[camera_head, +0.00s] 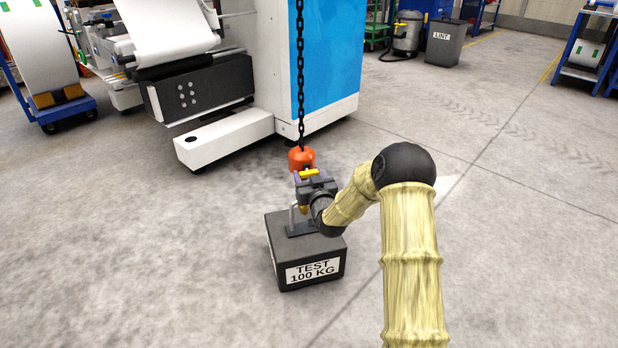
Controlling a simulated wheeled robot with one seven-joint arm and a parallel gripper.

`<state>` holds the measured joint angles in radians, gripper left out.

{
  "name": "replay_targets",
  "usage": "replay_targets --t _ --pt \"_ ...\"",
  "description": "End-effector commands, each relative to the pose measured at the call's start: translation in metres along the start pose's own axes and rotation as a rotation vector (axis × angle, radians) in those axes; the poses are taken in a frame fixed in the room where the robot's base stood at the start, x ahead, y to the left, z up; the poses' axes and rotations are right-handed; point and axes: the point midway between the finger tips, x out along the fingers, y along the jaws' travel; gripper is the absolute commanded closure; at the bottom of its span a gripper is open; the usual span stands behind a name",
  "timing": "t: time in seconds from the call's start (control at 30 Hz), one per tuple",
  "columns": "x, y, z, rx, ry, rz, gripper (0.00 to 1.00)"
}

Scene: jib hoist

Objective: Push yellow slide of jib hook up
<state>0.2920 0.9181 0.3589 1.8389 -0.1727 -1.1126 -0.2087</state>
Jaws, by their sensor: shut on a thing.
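The jib hook (301,158) hangs on a black chain (300,70) and shows as an orange block. A small yellow slide (309,173) sits just below the orange block, at the top of my gripper. My gripper (304,186) is at the hook, right above the test weight, and its jaws are shut on a part of the hook; the fingers are small and partly hidden. The dark test weight (283,258) marked "TEST 100 KG" stands on the floor with a grey handle (292,220) on top. The lower hook is mostly hidden behind my gripper.
A large white and blue machine (275,60) stands close behind the chain, with a white foot (222,138) near the floor. A lint bin (446,44) and a vacuum (408,35) stand far back. The floor to the right and front left is clear.

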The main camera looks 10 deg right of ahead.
Motion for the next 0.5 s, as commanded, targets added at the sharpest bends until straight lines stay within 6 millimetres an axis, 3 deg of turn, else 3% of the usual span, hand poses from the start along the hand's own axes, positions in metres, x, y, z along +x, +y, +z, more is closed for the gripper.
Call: replay_targets --t 0.03,0.1,0.43,0.47,0.5 --pt "0.0003 0.0004 -0.0121 -0.003 0.004 0.001 0.87" --pt "0.0002 0.0011 -0.0161 -0.003 0.004 0.001 0.87" --pt "0.0008 0.0008 -0.0181 -0.002 0.009 0.001 0.87" --pt "0.0008 0.0008 -0.0182 -0.002 0.010 0.001 0.40" --pt "0.0008 0.0008 -0.0183 -0.002 0.009 0.001 0.32"
